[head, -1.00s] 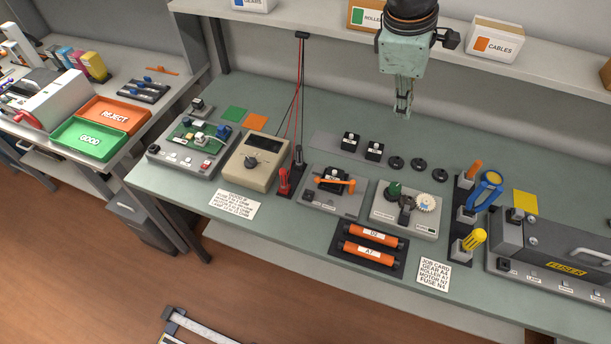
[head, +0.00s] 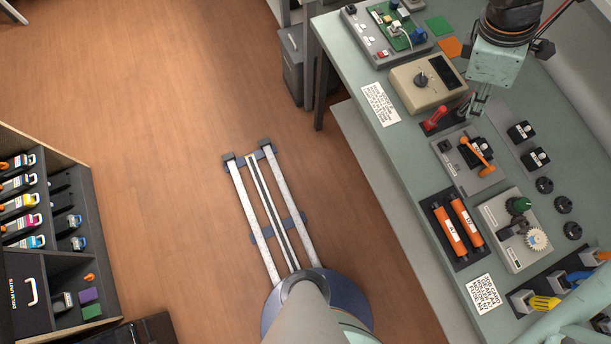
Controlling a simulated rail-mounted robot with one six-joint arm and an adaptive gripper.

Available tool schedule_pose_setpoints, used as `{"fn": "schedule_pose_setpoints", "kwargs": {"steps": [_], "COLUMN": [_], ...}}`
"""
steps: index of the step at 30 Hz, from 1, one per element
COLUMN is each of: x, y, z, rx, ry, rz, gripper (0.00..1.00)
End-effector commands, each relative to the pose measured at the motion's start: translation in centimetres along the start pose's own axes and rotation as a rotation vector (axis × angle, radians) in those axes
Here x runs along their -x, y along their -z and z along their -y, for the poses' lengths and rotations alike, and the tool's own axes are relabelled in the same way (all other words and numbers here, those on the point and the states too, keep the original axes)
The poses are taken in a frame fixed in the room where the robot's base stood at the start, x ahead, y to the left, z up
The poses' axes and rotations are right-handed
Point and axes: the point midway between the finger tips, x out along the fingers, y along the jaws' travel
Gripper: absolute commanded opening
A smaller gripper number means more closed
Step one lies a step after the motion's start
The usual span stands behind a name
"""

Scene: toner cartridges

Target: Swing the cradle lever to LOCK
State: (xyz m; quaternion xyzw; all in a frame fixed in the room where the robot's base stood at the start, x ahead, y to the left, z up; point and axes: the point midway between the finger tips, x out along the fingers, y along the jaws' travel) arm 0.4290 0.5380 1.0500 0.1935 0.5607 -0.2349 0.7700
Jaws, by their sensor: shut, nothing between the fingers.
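The cradle (head: 458,177) is a grey plate with a black holder on the green workbench. Its orange lever (head: 478,148) lies slanted across the black holder. Any LOCK lettering is too small to read. My gripper (head: 476,114) is shut and empty. It hangs above the bench, up the picture from the lever and apart from it, in front of the area beside the red probe (head: 434,118).
A beige meter (head: 424,84) stands up-left of the cradle. Orange rollers (head: 448,232) lie below it, with a gear fixture (head: 509,240) to their right. Black blocks (head: 521,132) and dark rings (head: 544,185) stand right of the cradle. Floor rails (head: 270,210) run left of the bench.

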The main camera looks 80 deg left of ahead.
Motion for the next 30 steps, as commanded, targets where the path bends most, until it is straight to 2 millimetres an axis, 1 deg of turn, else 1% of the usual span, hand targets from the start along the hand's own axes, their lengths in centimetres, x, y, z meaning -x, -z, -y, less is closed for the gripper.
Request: {"fn": "schedule_pose_setpoints", "kwargs": {"steps": [1, 3, 6, 9, 23, 30], "x": [1.2, 1.0, 0.8, 0.7, 0.6, -0.3], "y": [2.1, 3.4, 4.6, 5.3, 5.6, 5.5], "z": [-0.1, 0.1, 0.3, 0.4, 0.5, 0.5], "rx": [0.046, 0.084, 0.122, 0.143, 0.151, 0.152], "ry": [-0.017, -0.018, -0.018, -0.018, -0.018, -0.017], "rz": [0.0, 0.003, 0.006, 0.007, 0.008, 0.009], "gripper": [0.0, 0.0, 0.0, 0.0, 0.0, 0.0]}}
